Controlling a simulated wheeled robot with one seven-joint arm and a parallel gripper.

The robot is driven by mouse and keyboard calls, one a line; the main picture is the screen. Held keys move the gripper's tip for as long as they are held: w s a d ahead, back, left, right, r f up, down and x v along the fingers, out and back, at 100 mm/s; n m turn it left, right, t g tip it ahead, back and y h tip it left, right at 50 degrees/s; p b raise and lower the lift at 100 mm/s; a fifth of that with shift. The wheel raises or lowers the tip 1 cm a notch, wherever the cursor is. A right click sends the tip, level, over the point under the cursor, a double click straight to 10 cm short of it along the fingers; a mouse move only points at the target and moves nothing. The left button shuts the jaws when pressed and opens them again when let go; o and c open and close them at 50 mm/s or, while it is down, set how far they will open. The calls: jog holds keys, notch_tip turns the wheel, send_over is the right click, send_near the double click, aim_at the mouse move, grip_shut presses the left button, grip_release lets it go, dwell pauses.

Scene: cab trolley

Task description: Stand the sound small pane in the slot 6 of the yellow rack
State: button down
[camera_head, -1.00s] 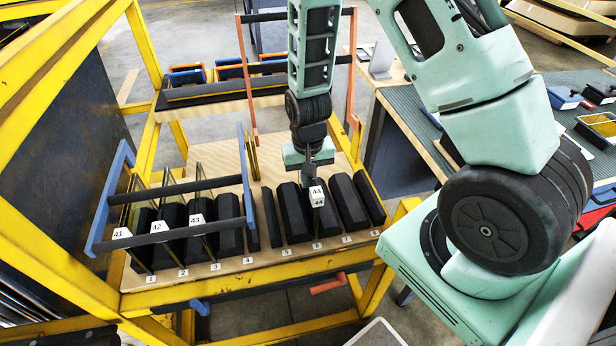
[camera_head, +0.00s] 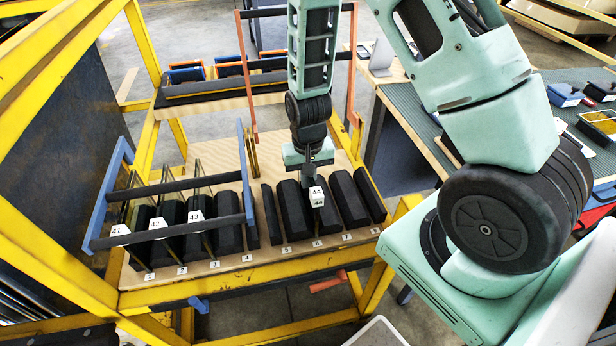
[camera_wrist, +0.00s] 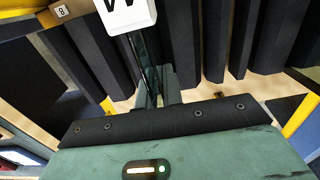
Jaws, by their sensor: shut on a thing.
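My gripper (camera_head: 312,178) is shut on a small pane with a white tag 44 (camera_head: 317,196). The pane is upright and edge-on, among the black blocks of the yellow rack (camera_head: 240,283), roughly in line with the slot 6 label (camera_head: 317,244). I cannot tell whether its lower edge is in the slot. In the wrist view the dark glass of the pane (camera_wrist: 150,72) runs down from its white tag (camera_wrist: 126,14) to my gripper (camera_wrist: 158,98). Its faces are too foreshortened to judge for cracks.
Panes tagged 41 (camera_head: 120,230), 42 (camera_head: 157,223) and 43 (camera_head: 194,217) stand at the rack's left, behind a blue frame with black bars (camera_head: 247,180). Black blocks (camera_head: 347,199) stand close on both sides of the held pane. A green-topped bench (camera_head: 420,105) is at right.

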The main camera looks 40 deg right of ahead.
jog(key=shift+f, duration=0.35)
dwell(0.6)
jog(key=c, duration=1.5)
grip_release()
jog(key=shift+o, duration=0.2)
notch_tip(320, 180, up, 17)
jog(key=s+a+r+n, duration=0.3)
jog(key=s+a+n, duration=0.3)
jog(key=s+a, duration=0.3)
jog(key=s+a+r+n, duration=0.3)
jog(key=s+a+n, duration=0.3)
jog(key=s+a, duration=0.3)
jog(key=shift+s+y, duration=0.3)
jog(key=shift+s, duration=0.3)
